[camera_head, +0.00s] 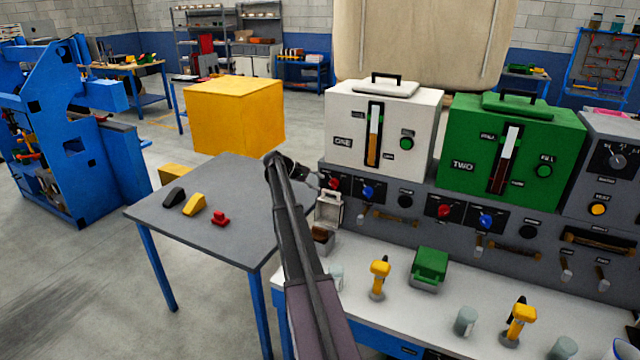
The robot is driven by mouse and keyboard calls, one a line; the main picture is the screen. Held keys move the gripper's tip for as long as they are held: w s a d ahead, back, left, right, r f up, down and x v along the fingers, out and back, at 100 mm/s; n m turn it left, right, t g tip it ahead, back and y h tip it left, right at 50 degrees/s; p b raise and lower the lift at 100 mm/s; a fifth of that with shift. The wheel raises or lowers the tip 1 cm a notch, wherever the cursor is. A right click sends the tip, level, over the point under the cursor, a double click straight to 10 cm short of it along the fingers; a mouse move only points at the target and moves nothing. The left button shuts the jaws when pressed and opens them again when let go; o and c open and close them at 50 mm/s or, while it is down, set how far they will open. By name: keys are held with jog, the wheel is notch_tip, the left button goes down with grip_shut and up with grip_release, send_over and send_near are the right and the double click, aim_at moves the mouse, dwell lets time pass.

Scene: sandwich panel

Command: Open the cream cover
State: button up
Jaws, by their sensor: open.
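A small cream cover (330,208) stands raised and tilted back at the left end of the white bench, over a dark brown opening (322,234). My arm rises from the bottom of the view and partly hides the area left of the cover. My gripper (310,179) is small and dark in the head view, above and slightly left of the cover, near the red knob (333,183). It is open and appears apart from the cover. Its fingertips are hard to make out. A matching green cover (431,263) is down, further right.
A white unit marked ONE (345,110) and a green unit marked TWO (470,130) stand behind the knob panel. Yellow-handled levers (379,274) (520,318) and grey cylinders (466,320) stand on the bench. A grey side table (235,175) holds small coloured pieces.

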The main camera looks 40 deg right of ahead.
jog(key=w+a+r+p, duration=0.2)
jog(key=w+r+p, duration=0.4)
jog(key=shift+w+r, duration=0.2)
jog(key=shift+r, duration=0.1)
dwell(1.1)
dwell(0.8)
jog(key=s+a+f+t+y, duration=0.15)
jog(key=s+a, duration=0.25)
jog(key=a, duration=0.7)
jog(key=s+a+f+t+y, duration=0.1)
jog(key=s+a+f+t, duration=0.2)
jog(key=a, duration=0.9)
jog(key=s+a+f+t+y, duration=0.15)
jog(key=s+a, duration=0.35)
jog(key=a, duration=0.6)
jog(key=s+a+f+y, duration=0.1)
jog(key=s+a+y, duration=0.1)
jog(key=s+a, duration=0.7)
jog(key=s+a+f+t+y, duration=0.1)
jog(key=s+a+f+y, duration=0.1)
jog(key=s+a, duration=0.7)
jog(key=a+y, duration=0.1)
jog(key=a, duration=0.5)
jog(key=shift+a+y, duration=0.3)
